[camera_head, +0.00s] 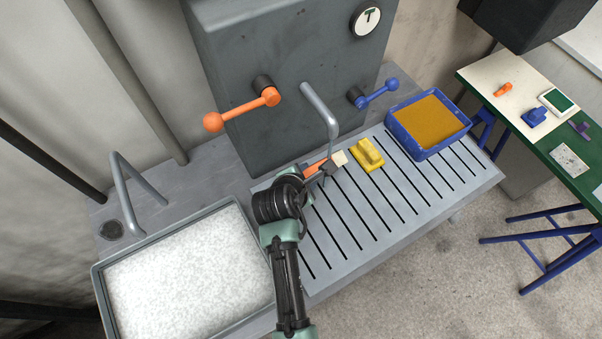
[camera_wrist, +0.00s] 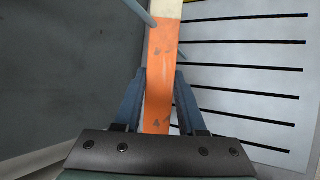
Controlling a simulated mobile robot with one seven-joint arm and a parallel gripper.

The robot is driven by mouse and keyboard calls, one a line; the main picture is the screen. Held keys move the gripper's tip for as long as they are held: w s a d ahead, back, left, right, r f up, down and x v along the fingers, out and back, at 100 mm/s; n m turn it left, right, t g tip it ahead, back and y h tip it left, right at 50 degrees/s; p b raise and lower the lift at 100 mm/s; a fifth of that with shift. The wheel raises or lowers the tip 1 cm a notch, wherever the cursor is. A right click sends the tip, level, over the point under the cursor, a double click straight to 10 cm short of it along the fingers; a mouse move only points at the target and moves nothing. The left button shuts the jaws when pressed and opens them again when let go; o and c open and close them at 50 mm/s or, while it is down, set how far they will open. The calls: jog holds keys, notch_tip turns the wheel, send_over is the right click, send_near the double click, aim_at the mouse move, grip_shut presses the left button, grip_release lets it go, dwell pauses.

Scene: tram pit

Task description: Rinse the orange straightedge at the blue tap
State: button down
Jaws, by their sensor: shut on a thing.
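My gripper (camera_head: 327,170) is shut on the orange straightedge (camera_head: 314,167), over the slotted drainboard near the grey spout (camera_head: 321,110). In the wrist view, the straightedge (camera_wrist: 162,58) runs between my two blue fingers (camera_wrist: 160,90). It has a cream end (camera_wrist: 168,9) and several dark smudges on its orange face. The spout (camera_wrist: 140,12) shows beside its far part; I cannot tell whether it is directly over it. The blue tap lever (camera_head: 377,94) sits right of the spout and points up to the right. No water is visible.
An orange lever (camera_head: 243,108) is left of the spout. A yellow block (camera_head: 367,154) and a blue tray with orange-brown filling (camera_head: 428,155) stand on the drainboard (camera_head: 400,212). A basin of white foam (camera_head: 97,285) is at lower left. A green table (camera_head: 550,143) stands right.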

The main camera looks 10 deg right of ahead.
jog(key=shift+r, duration=0.1)
jog(key=s+p, duration=0.5)
jog(key=s, duration=0.3)
jog(key=shift+d, duration=0.25)
dwell(1.3)
jog(key=s+r+p, duration=0.4)
jog(key=s+p, duration=0.1)
jog(key=p, duration=0.1)
jog(key=shift+d, duration=0.2)
jog(key=shift+f, duration=0.1)
dwell(0.8)
